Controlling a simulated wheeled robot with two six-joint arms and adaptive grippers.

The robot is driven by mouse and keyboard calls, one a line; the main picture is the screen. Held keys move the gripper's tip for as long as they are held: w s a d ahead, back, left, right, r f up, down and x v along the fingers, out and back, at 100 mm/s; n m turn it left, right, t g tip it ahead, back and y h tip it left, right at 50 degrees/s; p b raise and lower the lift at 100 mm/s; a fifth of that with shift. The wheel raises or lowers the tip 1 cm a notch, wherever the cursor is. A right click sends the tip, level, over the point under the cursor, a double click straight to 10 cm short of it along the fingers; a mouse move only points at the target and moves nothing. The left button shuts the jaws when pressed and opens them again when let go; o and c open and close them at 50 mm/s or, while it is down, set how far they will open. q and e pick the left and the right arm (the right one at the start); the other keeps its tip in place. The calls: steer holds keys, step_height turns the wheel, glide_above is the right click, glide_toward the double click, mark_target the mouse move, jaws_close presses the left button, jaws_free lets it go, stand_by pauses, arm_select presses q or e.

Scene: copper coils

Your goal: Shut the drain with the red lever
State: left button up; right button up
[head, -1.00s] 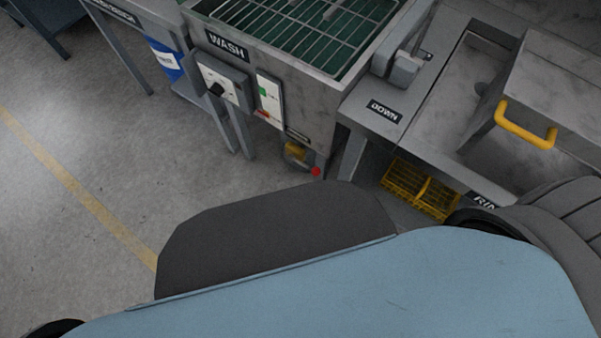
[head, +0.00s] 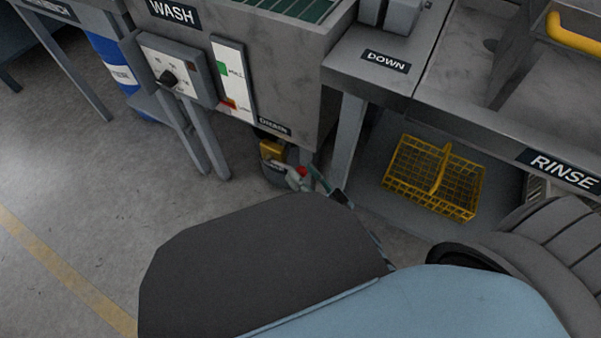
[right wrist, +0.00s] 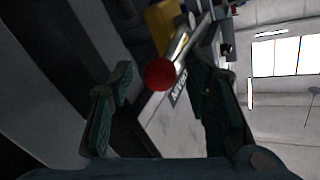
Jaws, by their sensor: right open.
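The drain lever's red ball knob (head: 302,172) shows below the DRAIN label (head: 273,125), under the wash tank's lower edge. A yellow valve part (head: 271,150) is beside it. My right gripper (head: 307,181) is at the knob, partly hidden by my own arm. In the right wrist view the red knob (right wrist: 159,74) sits on a metal lever (right wrist: 182,44), in line with the gap between the open fingers of my right gripper (right wrist: 162,82). The fingers look apart from the knob on both sides. My left gripper is out of view.
The wash tank (head: 300,60) with its switch box (head: 172,75) stands above the drain. A table leg (head: 346,145) is close right of the gripper. A yellow wire basket (head: 435,178) lies under the rinse bench. A blue drum (head: 118,75) stands at left.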

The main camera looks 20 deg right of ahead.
steer(key=shift+x, duration=0.9)
steer(key=shift+c, duration=0.6)
jaws_close()
